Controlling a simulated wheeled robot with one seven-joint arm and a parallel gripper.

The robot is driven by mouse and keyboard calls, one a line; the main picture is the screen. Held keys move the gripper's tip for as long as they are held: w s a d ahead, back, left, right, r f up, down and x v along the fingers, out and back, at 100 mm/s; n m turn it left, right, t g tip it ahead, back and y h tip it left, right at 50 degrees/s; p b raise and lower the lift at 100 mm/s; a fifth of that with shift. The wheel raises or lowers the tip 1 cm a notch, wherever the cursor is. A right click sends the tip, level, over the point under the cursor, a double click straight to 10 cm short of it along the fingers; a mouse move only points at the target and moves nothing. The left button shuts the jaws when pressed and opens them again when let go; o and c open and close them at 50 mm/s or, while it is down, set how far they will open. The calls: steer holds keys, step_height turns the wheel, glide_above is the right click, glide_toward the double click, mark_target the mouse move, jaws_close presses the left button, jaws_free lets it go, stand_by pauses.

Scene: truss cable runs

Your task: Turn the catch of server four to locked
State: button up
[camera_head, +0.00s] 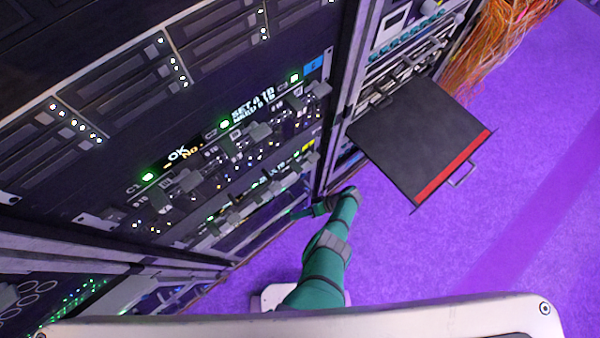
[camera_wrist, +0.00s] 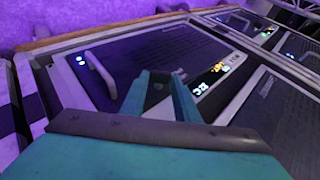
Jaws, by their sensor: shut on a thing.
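My gripper (camera_wrist: 163,82) is in the wrist view, its teal fingers against the front of a dark server (camera_wrist: 125,60). The fingers are closed on a small part between them, which looks like a catch and is mostly hidden by them. Lit characters and small lights sit just right of the fingers. I cannot read a server number or tell the catch's angle. In the head view my teal arm reaches down to the low part of the rack (camera_head: 70,190), and my gripper (camera_head: 293,214) is at its right side, small and partly hidden.
A black drawer (camera_head: 420,135) with a red front edge and a handle sticks out of the neighbouring rack at right. Orange cables (camera_head: 505,45) hang behind it. A row of switches and green lamps (camera_head: 225,124) runs across the rack. The purple floor (camera_head: 520,190) is clear at right.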

steer(key=o, duration=1)
steer(key=shift+o, duration=0.2)
steer(key=v, duration=1)
steer(key=shift+d+r, duration=0.25)
steer(key=shift+r, duration=0.05)
